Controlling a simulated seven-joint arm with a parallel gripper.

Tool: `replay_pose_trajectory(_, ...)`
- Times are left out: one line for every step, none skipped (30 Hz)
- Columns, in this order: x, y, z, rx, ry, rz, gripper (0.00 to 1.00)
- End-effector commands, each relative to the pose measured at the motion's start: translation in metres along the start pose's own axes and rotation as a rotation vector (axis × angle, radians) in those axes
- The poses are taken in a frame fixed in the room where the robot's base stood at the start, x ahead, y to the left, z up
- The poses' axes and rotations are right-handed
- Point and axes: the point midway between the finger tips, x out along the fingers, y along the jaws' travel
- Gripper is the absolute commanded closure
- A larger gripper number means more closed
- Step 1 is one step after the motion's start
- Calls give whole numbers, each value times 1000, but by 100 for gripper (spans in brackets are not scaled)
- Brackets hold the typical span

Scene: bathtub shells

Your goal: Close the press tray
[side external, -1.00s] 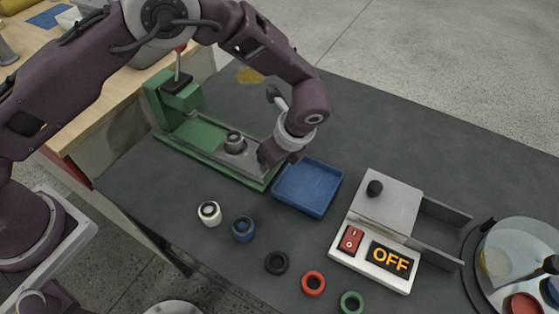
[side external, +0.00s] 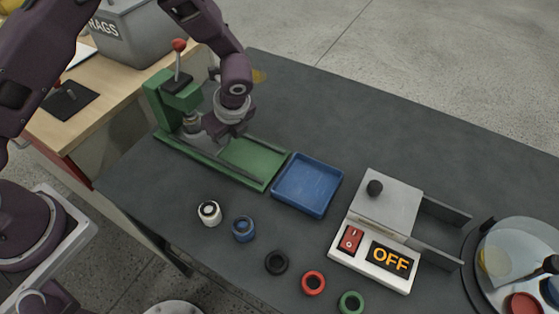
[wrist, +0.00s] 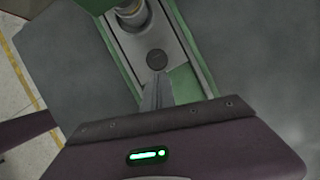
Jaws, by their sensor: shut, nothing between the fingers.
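The green press (side external: 163,108) stands at the far left of the dark table, with a red-knobbed lever on top. Its grey tray (wrist: 137,46) lies between the green rails, at the column end, and carries a grey cylindrical part (side external: 192,122). The green bed (side external: 258,161) at the outer end is bare. My gripper (side external: 213,133) is low over the rails, just on the outer side of the part. In the wrist view the shut fingers (wrist: 157,82) are beside a dark round knob on the tray. I cannot tell whether they touch it.
A blue tray (side external: 308,186) lies just past the outer end of the rails. A white part (side external: 209,213), a blue part (side external: 243,229) and several rings lie in front. A grey device reading OFF (side external: 388,260) stands to the right. The back of the table is clear.

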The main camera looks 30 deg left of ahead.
Motion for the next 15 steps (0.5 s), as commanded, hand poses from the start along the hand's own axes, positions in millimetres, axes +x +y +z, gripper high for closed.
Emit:
replay_pose_trajectory(3, 2, 7, -4, -13, 9, 100)
replay_pose_trajectory(3, 2, 8, -4, -14, 9, 100)
replay_pose_trajectory(3, 2, 8, -5, -15, 10, 100)
replay_pose_trajectory(3, 2, 9, -5, -16, 10, 100)
replay_pose_trajectory(3, 3, 9, -5, -17, 11, 100)
replay_pose_trajectory(4, 3, 10, -6, -18, 12, 100)
replay_pose_trajectory(4, 3, 10, -6, -18, 12, 100)
replay_pose_trajectory(4, 3, 10, -6, -19, 12, 100)
replay_pose_trajectory(4, 3, 10, -6, -19, 13, 100)
replay_pose_trajectory(4, 3, 10, -6, -19, 13, 100)
replay_pose_trajectory(3, 3, 9, -5, -19, 13, 100)
replay_pose_trajectory(2, 3, 6, -4, -19, 13, 100)
replay_pose_trajectory(1, 3, 2, -4, -18, 13, 100)
replay_pose_trajectory(-1, 2, -3, -3, -17, 11, 100)
replay_pose_trajectory(-5, 2, -13, 1, -14, 8, 100)
